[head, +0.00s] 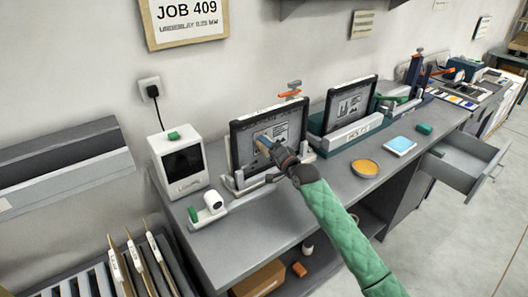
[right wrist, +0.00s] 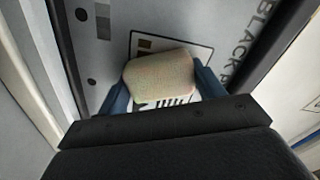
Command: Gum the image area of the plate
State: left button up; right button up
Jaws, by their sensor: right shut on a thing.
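The plate (head: 257,152) stands tilted back in a black frame on the bench; a dark printed image area and lettering show on it in the right wrist view (right wrist: 108,60). My right gripper (head: 266,145) is in front of the plate, shut on a tan sponge (right wrist: 160,77). The sponge sits between the blue fingers, over the printed image area and partly hiding it. I cannot tell whether it touches the plate. My left gripper is not in view.
A second framed plate (head: 349,105) stands to the right, in a green-based unit. A white box with a dark screen (head: 181,162) stands to the left. A light blue pad (head: 399,146) and a green block (head: 424,129) lie near an open drawer (head: 465,165).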

aim_at(286, 134)
jog(key=shift+w+d+b, duration=0.55)
jog(key=shift+w+d, duration=0.2)
jog(key=shift+d, duration=0.25)
jog(key=shift+w+d+b, duration=0.55)
jog(key=shift+w+d, duration=0.25)
jog(key=shift+d, duration=0.2)
jog(key=shift+w+d+b, duration=0.55)
jog(key=shift+w+d, duration=0.2)
jog(key=shift+d, duration=0.25)
jog(key=shift+w+d+f+b, duration=0.1)
jog(key=shift+w+d+b, duration=0.75)
jog(key=shift+d, duration=0.2)
jog(key=shift+w+d+b, duration=0.2)
jog(key=shift+d+b, duration=0.1)
jog(key=shift+r, duration=0.2)
